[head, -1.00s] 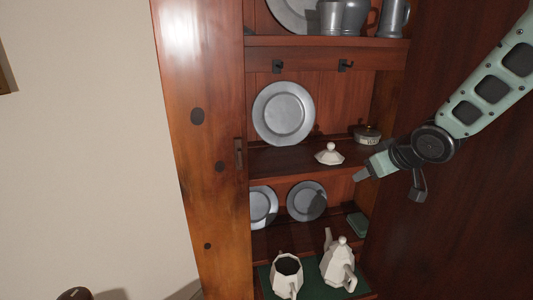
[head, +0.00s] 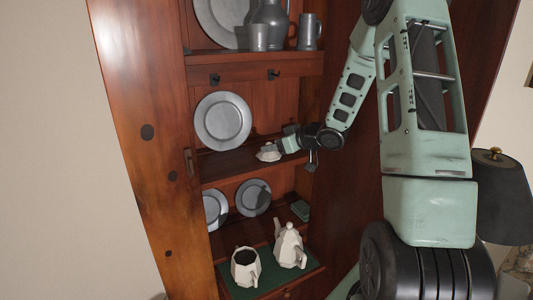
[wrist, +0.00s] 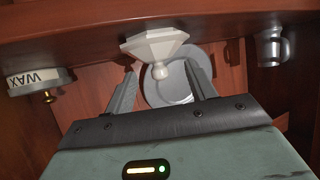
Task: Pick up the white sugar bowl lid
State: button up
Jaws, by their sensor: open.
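The white sugar bowl lid (head: 268,153), faceted with a small knob, sits upright on the middle shelf near its front edge. My gripper (head: 284,147) is just right of the lid, reaching in from the right. In the wrist view the scene is upside down; the lid (wrist: 153,45) hangs at the top with its knob pointing down. The open fingers of my gripper (wrist: 160,70) show on either side of the knob. Nothing is held. I cannot tell whether the knob is fully between the fingers or a little beyond them.
A large pewter plate (head: 223,121) leans behind the lid. A tin marked WAX (wrist: 40,80) stands on the same shelf. An open white pot (head: 245,267) and a white teapot (head: 289,246) stand below on a green mat. The shelf above (head: 250,62) holds pewter vessels.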

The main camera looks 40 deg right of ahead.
jog(key=x, duration=0.3)
jog(key=shift+w, duration=0.1)
jog(key=shift+f, duration=0.1)
grip_shut()
